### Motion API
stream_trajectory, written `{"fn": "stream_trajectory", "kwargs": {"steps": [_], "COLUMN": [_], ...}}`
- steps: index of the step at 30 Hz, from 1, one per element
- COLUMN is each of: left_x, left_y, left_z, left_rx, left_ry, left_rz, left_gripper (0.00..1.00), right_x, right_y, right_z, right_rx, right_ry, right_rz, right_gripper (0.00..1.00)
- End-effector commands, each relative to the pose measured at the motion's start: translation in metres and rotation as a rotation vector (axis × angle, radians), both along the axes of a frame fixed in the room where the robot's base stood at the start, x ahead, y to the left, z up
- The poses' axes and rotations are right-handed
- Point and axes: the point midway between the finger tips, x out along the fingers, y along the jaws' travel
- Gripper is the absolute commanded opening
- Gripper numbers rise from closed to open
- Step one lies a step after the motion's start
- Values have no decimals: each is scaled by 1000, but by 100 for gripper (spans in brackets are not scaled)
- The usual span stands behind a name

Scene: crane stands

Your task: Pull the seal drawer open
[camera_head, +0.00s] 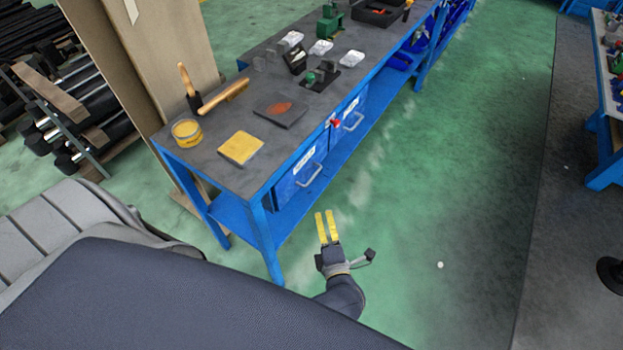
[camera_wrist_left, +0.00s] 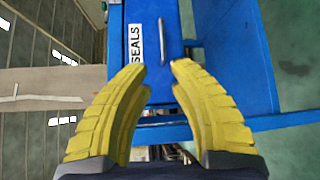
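The seal drawer shows in the left wrist view as a blue front with a white "SEALS" label (camera_wrist_left: 135,45) and a grey bar handle (camera_wrist_left: 162,42). In the head view two blue drawers with handles sit under the bench top, a nearer one (camera_head: 290,188) and a farther one (camera_head: 345,108). Both look shut; their labels are too small to read there. My left gripper (camera_head: 326,226) has yellow fingers, is open and empty, and is over the floor to the right of the nearer drawer, apart from it. In the left wrist view its fingertips (camera_wrist_left: 158,68) flank the lower handle end. My right gripper is not in view.
The blue bench (camera_head: 233,175) carries a yellow tin (camera_head: 187,132), a yellow pad (camera_head: 241,148), a dark plate (camera_head: 279,110) and a mallet-like tool (camera_head: 223,97). A red item (camera_head: 335,123) sits at the bench edge between the drawers. The green floor (camera_head: 430,200) to the right is mostly clear.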

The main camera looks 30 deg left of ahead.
Motion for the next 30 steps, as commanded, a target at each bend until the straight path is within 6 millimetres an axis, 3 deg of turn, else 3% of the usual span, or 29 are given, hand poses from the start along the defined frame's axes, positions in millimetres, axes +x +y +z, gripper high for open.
{"fn": "stream_trajectory", "kwargs": {"steps": [8, 30], "left_x": [8, 103], "left_y": [14, 95], "left_z": [-5, -23], "left_rx": [-3, 1], "left_ry": [16, 16], "left_rz": [27, 25], "left_gripper": [20, 20], "right_x": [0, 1], "right_y": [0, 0], "right_z": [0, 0], "right_rx": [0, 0], "right_ry": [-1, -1], "right_rz": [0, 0], "right_gripper": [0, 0]}}
